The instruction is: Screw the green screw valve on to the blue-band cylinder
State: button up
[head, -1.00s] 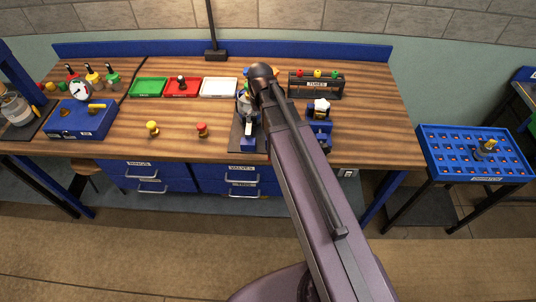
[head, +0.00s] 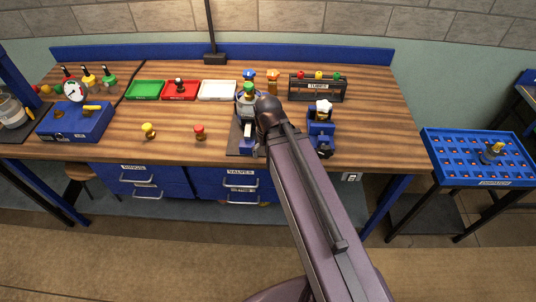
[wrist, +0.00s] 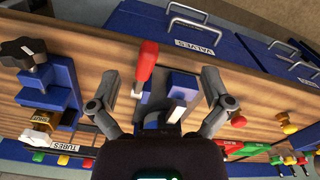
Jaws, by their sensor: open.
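A yellow valve (head: 149,130) and a red valve (head: 200,132) stand on the bench at left. Green (head: 145,90), red (head: 181,90) and white (head: 217,90) trays lie behind. A blue vise (head: 320,128) and a tubes rack (head: 318,88) are at right.

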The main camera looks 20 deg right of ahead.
dwell(0.3)
jog(key=c, duration=0.6)
jog(key=shift+s+d, duration=0.1)
